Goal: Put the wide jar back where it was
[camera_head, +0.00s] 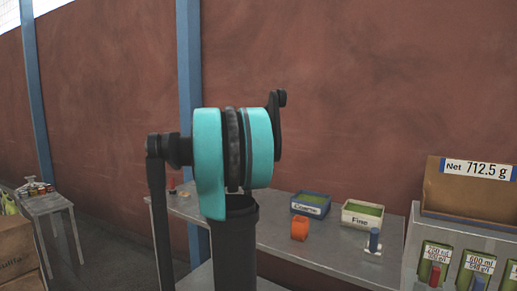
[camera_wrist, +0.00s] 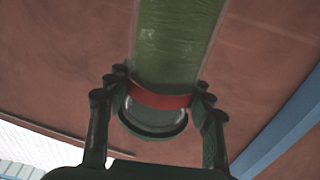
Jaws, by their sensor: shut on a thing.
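In the wrist view, a clear wide jar (camera_wrist: 178,45) with green contents and a red band around it stands out between my fingers. Its near end is rounded, with a dark rim. The far end runs out of the top of the picture. My gripper (camera_wrist: 160,108) is shut on it, with one finger on each side near the red band. The head view shows my arm, but the gripper and held jar are not visible there. A grey rack (camera_head: 411,250) at the right has labelled green bays, with a red piece and a blue piece in front of them.
A grey table (camera_head: 275,235) carries a blue "Coarse" bin (camera_head: 310,205), a white "Fine" bin (camera_head: 362,215), an orange cup (camera_head: 299,229) and a blue cylinder (camera_head: 374,240) on a white stand. A brown box (camera_head: 466,198) reads "Net 712.5 g". Another table (camera_head: 50,203) stands far left.

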